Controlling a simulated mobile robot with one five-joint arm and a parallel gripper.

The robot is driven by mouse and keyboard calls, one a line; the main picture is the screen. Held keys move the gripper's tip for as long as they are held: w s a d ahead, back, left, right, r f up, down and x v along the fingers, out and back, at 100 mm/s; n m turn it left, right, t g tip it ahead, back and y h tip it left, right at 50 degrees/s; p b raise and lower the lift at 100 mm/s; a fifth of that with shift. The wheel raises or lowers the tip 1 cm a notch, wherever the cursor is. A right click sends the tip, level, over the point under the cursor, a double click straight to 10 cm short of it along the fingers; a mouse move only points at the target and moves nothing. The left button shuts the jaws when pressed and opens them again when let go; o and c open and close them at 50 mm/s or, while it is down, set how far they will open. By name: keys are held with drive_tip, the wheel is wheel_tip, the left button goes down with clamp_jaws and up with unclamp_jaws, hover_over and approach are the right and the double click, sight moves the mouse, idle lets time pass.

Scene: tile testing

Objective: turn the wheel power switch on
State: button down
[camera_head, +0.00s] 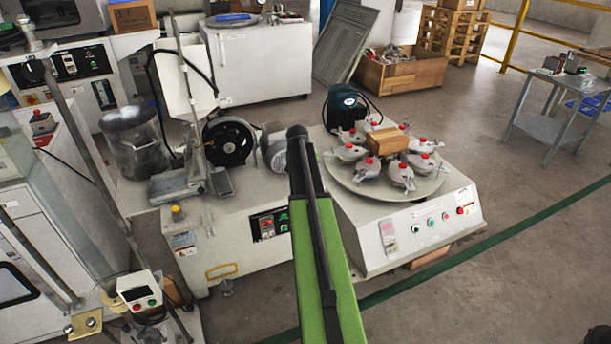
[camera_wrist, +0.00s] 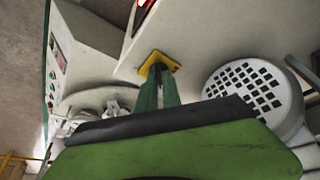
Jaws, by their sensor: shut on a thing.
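The grinding machine's dark wheel (camera_head: 229,141) and grey motor (camera_head: 275,150) stand on a white cabinet; the motor also shows in the wrist view (camera_wrist: 258,92). In the wrist view, the green fingers of my gripper (camera_wrist: 158,76) are shut at a small yellow square piece with a dark middle (camera_wrist: 158,62) on the white cabinet. It may be the wheel power switch, but its setting cannot be read. My arm hides this spot in the head view.
A round table with several red-topped clamps (camera_head: 370,168) and a brown block (camera_head: 388,140) stands on the white machine at right. A metal bucket (camera_head: 134,140) is at left. Open floor (camera_head: 480,270) lies at the right.

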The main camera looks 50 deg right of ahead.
drive_tip(key=shift+w+a+m+g, duration=0.1)
drive_tip(key=shift+a+m+g, duration=0.2)
drive_tip(key=shift+m, duration=0.3)
drive_tip(key=c, duration=1.5)
unclamp_jaws()
drive_tip(key=shift+d, duration=0.15)
drive_tip(key=shift+r+p, duration=0.6)
drive_tip(key=p+v, duration=1)
drive_tip(key=v, duration=0.1)
drive_tip(key=p+v, duration=0.5)
drive_tip(key=shift+s+a, duration=0.2)
drive_tip(key=shift+a, duration=0.1)
drive_tip(key=shift+w, duration=0.1)
